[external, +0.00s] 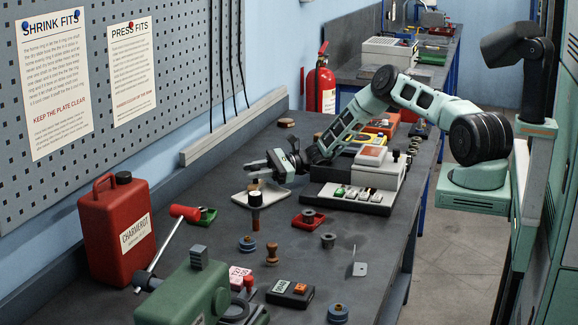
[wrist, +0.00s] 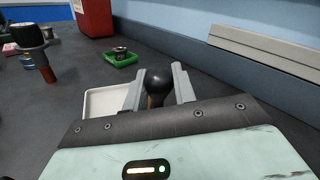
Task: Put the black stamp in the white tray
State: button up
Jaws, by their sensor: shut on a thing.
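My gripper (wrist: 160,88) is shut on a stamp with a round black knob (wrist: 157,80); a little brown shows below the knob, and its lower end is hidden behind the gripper. In the external view my gripper (external: 258,166) is low above the back part of the white tray (external: 241,198), and the held stamp is hard to make out. In the wrist view the white tray (wrist: 100,103) lies just left of the fingers and is partly covered by them. I cannot tell whether the stamp touches the tray.
A dark-topped, brown-handled tool (external: 256,199) stands by the tray's front edge. A small green tray (external: 209,217) holding a metal piece, a red canister (external: 118,235) and a red tray (external: 309,224) are nearby. A white machine (external: 372,170) stands right of my gripper.

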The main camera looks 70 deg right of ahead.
jog(key=o, duration=1)
jog(key=shift+r, duration=0.1)
